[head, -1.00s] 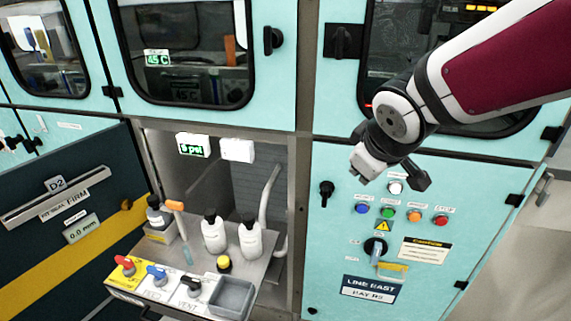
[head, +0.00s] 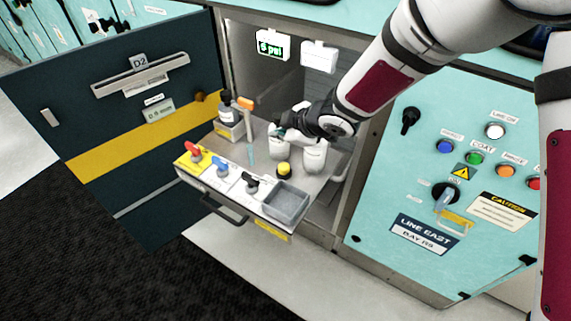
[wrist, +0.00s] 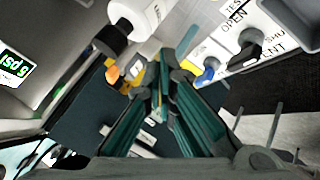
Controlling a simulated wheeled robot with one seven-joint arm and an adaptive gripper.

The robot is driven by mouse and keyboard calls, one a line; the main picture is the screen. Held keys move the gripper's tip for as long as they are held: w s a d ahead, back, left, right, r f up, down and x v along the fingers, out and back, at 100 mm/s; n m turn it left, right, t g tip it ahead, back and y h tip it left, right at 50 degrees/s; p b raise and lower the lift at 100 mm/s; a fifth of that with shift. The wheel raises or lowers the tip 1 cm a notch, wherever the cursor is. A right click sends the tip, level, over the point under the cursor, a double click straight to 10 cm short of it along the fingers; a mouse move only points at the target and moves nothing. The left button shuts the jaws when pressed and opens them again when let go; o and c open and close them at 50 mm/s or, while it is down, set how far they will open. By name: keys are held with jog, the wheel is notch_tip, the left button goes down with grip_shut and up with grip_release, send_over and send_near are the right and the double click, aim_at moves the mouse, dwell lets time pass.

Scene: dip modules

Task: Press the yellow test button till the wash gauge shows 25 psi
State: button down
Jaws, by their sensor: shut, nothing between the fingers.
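The yellow test button (head: 283,168), a round cap on a dark base, stands on the pull-out tray (head: 225,152) in front of the white bottles. The lit green gauge (head: 270,45) hangs at the back of the bay and appears to read 5 psi. It also shows upside down in the wrist view (wrist: 17,68). My gripper (head: 277,131) is shut and empty, above the tray and in front of the left bottle, up and behind the button in the head view. In the wrist view, the shut fingers (wrist: 163,80) cover the middle, and I cannot pick out the button for certain.
Two white bottles (head: 314,155) stand close by the button. Red, blue and black levers (head: 252,182) line the tray's front, beside a grey bin (head: 286,204). An orange-topped tool (head: 247,104) stands upright at left. A blank white box (head: 319,56) hangs beside the gauge.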

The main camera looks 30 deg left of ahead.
aim_at(282, 168)
notch_tip(282, 168, down, 9)
jog(key=b, duration=0.9)
jog(key=shift+r+b, duration=0.1)
jog(key=shift+b, duration=0.3)
dwell(1.2)
jog(key=shift+f+b, duration=0.4)
jog(key=shift+b, duration=0.1)
jog(key=shift+d+f+b, duration=0.1)
jog(key=shift+f+b, duration=0.55)
dwell(0.9)
jog(key=shift+r, duration=0.1)
jog(key=shift+r+p, duration=0.95)
jog(key=shift+p, duration=0.05)
